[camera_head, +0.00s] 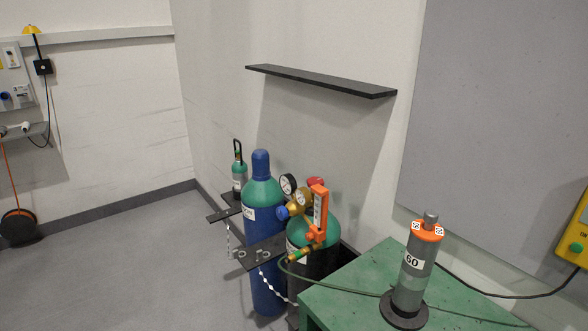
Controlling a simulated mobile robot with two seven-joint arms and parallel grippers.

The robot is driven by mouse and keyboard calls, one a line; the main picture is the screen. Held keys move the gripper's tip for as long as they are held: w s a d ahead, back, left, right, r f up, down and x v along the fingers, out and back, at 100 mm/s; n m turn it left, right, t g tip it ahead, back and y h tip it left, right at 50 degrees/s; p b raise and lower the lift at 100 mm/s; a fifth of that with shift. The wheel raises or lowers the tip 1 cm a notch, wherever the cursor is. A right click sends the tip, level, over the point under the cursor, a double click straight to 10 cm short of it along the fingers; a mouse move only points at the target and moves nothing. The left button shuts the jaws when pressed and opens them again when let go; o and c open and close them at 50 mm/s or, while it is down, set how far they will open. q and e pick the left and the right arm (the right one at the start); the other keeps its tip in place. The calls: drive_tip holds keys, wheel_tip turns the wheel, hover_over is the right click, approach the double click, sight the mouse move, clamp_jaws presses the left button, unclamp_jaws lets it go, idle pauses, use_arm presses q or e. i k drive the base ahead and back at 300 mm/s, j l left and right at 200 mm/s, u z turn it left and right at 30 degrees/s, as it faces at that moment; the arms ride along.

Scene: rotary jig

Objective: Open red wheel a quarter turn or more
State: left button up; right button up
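A small red wheel (315,182) sits on top of the brass regulator (303,198), on the green-shouldered gas cylinder (322,234) at the centre. It is partly hidden behind the orange flowmeter frame (319,212). A round gauge (288,184) and a blue knob (283,212) are on the regulator's left side. How far the wheel is turned cannot be told. Neither of my grippers shows in the head view.
A blue cylinder (262,215) stands left of the regulator, with a chain and black bracket (260,252) in front. A green table (345,290) at the lower right carries a grey cylinder with an orange collar (427,231). A black shelf (320,80) is above. The left floor is clear.

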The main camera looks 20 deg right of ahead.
sight(312, 181)
drive_tip(key=i+j, duration=0.2)
drive_tip(key=i, duration=0.25)
drive_tip(key=i+j+z, duration=0.1)
drive_tip(key=i, duration=0.4)
drive_tip(key=i+j, duration=0.3)
drive_tip(key=i, duration=0.15)
drive_tip(key=i+j, duration=0.25)
drive_tip(key=i, duration=0.2)
drive_tip(key=i+j+z, duration=0.1)
drive_tip(key=i+j, duration=0.15)
drive_tip(key=i, duration=0.2)
